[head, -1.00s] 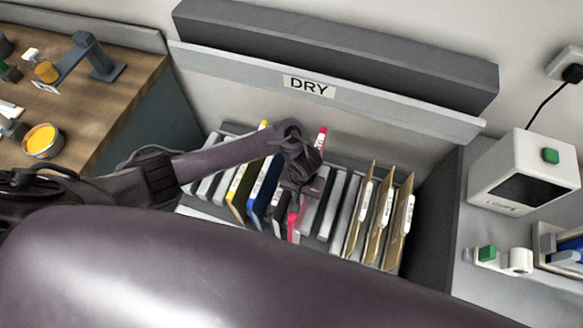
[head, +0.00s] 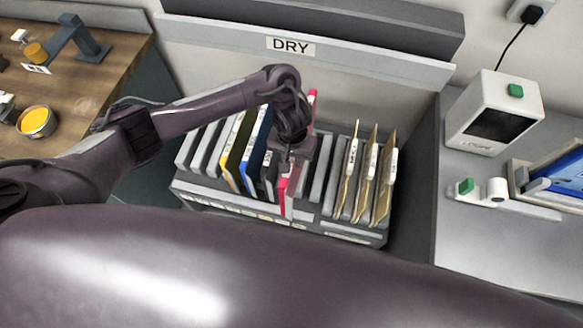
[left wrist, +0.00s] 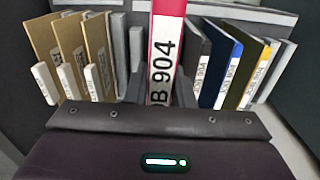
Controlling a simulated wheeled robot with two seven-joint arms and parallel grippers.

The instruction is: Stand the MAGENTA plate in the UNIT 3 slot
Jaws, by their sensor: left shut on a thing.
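The magenta plate (head: 284,190) stands upright in the drying rack (head: 225,197) below the DRY sign, near the middle of the row. My left gripper (head: 292,158) is over it and shut on it. In the left wrist view the magenta plate (left wrist: 166,50) shows a white label ending in "904", held between the fingers. Much of the plate is hidden by the gripper in the head view. I cannot tell how far it sits in its slot. The UNIT 3 slot cannot be made out. My right gripper is not in view.
Yellow (head: 232,150) and blue (head: 257,143) plates stand left of the magenta one, tan boards (head: 368,175) to its right. A white device (head: 495,112) and a holder with blue plates (head: 556,182) are on the right counter. A wooden bench (head: 80,85) is at left.

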